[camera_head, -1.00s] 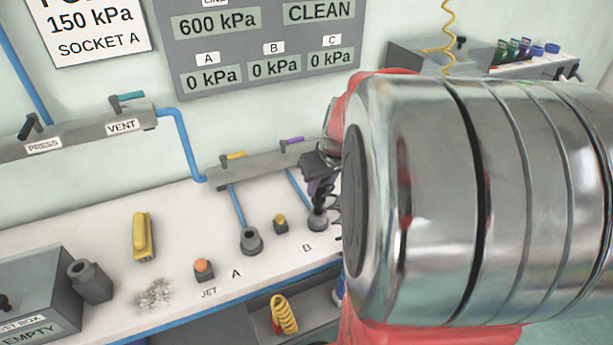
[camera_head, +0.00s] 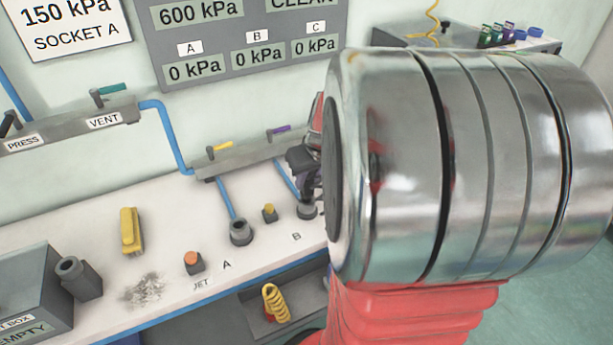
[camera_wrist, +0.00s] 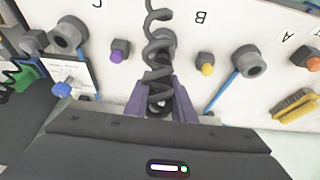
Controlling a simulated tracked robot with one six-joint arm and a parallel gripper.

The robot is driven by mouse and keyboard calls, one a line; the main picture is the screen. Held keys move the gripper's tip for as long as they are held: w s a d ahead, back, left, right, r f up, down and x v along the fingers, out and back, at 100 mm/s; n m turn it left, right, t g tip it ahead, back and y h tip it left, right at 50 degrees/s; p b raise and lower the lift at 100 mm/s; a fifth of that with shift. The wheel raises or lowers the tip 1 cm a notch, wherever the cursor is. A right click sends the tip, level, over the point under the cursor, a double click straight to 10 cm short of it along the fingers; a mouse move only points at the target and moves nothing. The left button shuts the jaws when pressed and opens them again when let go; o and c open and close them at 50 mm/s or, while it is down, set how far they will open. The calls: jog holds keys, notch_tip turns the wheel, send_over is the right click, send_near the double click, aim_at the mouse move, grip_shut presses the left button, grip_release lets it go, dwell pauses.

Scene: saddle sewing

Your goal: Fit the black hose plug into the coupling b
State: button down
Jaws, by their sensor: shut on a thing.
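Coupling B (camera_head: 307,210) is the grey socket on the bench at the label B, partly hidden by my arm. In the wrist view it shows only in part behind the black coiled hose (camera_wrist: 158,50). My gripper (camera_wrist: 160,88) is shut on the black hose plug, which is mostly hidden between the fingers and behind the coil. In the head view the dark gripper (camera_head: 304,165) is right above coupling B. I cannot tell whether the plug is seated in it or just over it.
Coupling A (camera_head: 240,232) and a yellow button (camera_head: 269,212) stand to the left of coupling B. A purple button (camera_wrist: 119,51) and coupling C (camera_wrist: 70,35) show in the wrist view. The valve manifold (camera_head: 235,160) is on the wall behind. The panel (camera_head: 250,50) reads 0 kPa for B.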

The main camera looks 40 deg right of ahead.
jog(key=shift+f, duration=0.8)
dwell(0.4)
jog(key=c, duration=1.4)
grip_release()
jog(key=shift+c, duration=0.2)
jog(key=shift+r, duration=0.1)
jog(key=v, duration=1.3)
jog(key=shift+r, duration=0.2)
jog(key=shift+a, duration=0.15)
